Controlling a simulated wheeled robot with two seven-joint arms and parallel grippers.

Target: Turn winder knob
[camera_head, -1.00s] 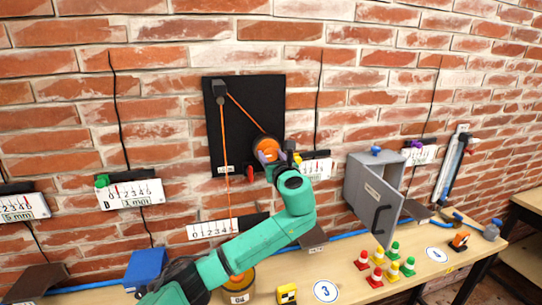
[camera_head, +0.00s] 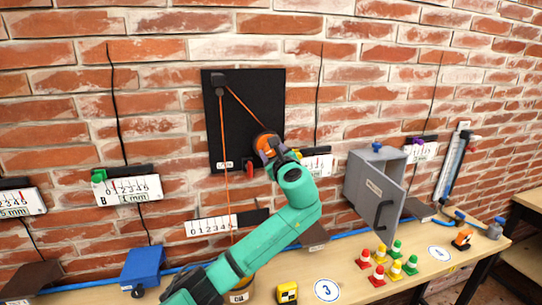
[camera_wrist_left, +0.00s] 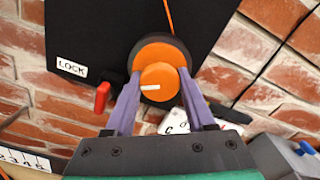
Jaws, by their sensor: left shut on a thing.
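The winder knob (camera_head: 264,142) is orange and round, on the lower right of a black wall panel (camera_head: 232,120). In the left wrist view the knob (camera_wrist_left: 158,82) faces me, with a short white mark lying nearly level. My left gripper (camera_head: 269,154) is at the knob, its two purple fingers on either side, shut on it. An orange cord (camera_head: 223,140) runs from the knob up to a black pulley block (camera_head: 218,82) and down behind my arm. A red lever (camera_wrist_left: 102,96) sits beside a LOCK label (camera_wrist_left: 72,67). My right gripper is not in view.
A grey cabinet (camera_head: 367,184) with its door ajar stands right of my gripper. Small red, yellow and green cones (camera_head: 380,254) stand on the wooden bench (camera_head: 350,288). A white scale (camera_head: 207,226) hangs below the panel. A blue block (camera_head: 143,266) is at left.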

